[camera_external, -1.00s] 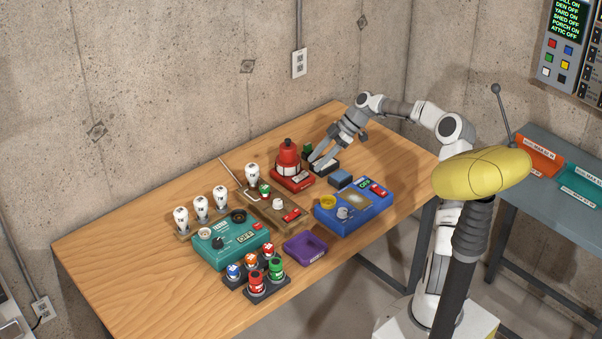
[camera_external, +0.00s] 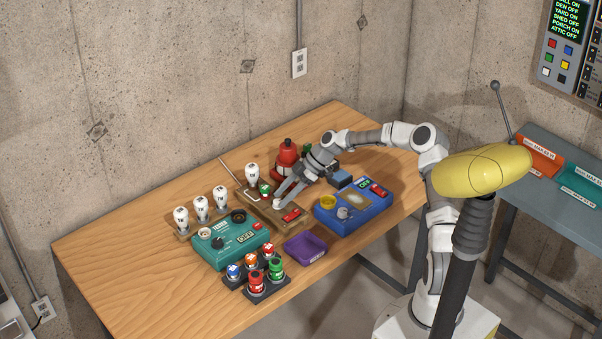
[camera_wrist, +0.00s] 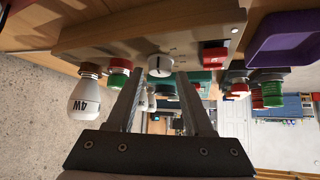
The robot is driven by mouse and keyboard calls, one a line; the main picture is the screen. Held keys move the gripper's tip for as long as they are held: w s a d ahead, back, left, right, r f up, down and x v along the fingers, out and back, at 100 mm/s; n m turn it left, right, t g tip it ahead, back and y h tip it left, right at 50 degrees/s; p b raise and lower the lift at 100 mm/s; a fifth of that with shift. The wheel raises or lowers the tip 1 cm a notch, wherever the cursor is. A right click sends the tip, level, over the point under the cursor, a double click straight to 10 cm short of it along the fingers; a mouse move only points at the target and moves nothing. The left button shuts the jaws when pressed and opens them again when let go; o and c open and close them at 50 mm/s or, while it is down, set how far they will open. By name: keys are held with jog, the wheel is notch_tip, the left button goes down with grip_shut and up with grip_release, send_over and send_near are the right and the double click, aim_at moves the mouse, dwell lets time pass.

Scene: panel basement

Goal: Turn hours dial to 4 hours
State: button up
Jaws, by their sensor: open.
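A wooden box (camera_external: 258,207) near the table's middle carries a white round dial (camera_external: 277,203). The dial also shows in the wrist view (camera_wrist: 159,65), with a dark pointer line across its white face. I cannot read an hours label or scale on the box. My gripper (camera_external: 281,197) is at this dial, pointing down and left. In the wrist view its two fingers (camera_wrist: 159,80) are spread, with the dial between and just beyond their tips. I cannot tell whether either finger touches it. No object is held.
The box also has a red switch (camera_external: 291,214), a green knob (camera_external: 265,189) and a white bulb (camera_external: 252,174). A teal box (camera_external: 232,253) stands left, a blue box (camera_external: 352,211) right, a purple tray (camera_external: 305,247) in front and a red device (camera_external: 288,160) behind. The table's left end is clear.

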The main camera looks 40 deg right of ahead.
jog(key=shift+w+a+f, duration=0.2)
jog(key=shift+a+f, duration=0.25)
jog(key=shift+f, duration=0.05)
grip_shut()
